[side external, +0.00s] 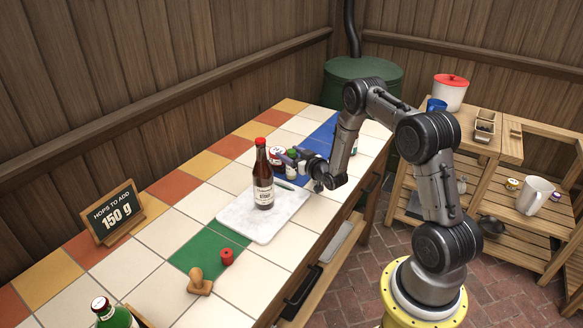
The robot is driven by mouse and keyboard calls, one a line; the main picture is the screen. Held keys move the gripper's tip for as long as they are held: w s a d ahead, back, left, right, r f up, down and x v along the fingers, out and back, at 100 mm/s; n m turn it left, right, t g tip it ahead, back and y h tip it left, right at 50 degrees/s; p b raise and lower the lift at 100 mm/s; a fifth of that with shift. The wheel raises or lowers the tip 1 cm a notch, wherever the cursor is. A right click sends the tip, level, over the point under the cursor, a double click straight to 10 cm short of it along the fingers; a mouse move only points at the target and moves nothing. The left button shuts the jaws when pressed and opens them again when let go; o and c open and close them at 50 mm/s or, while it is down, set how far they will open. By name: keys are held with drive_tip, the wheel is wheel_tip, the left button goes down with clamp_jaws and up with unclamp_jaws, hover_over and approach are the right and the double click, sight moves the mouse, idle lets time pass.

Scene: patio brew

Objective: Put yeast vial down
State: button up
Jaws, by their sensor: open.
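My gripper (287,157) is low over the tiled counter, behind and right of a brown bottle with a red cap (263,182). Its jaws are open. A small white jar with a red lid (275,155) and a small greenish item (292,159) stand close by the fingers. The greenish item may be the yeast vial, but it is too small and too covered by the gripper to be sure. I cannot tell whether the fingers touch either one.
The bottle stands on a white marble board (261,229). A "150 g" sign (114,213) stands at left. A blue patch (322,139) lies behind my gripper.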

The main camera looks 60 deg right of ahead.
drive_tip(key=shift+x, duration=1.15)
clamp_jaws()
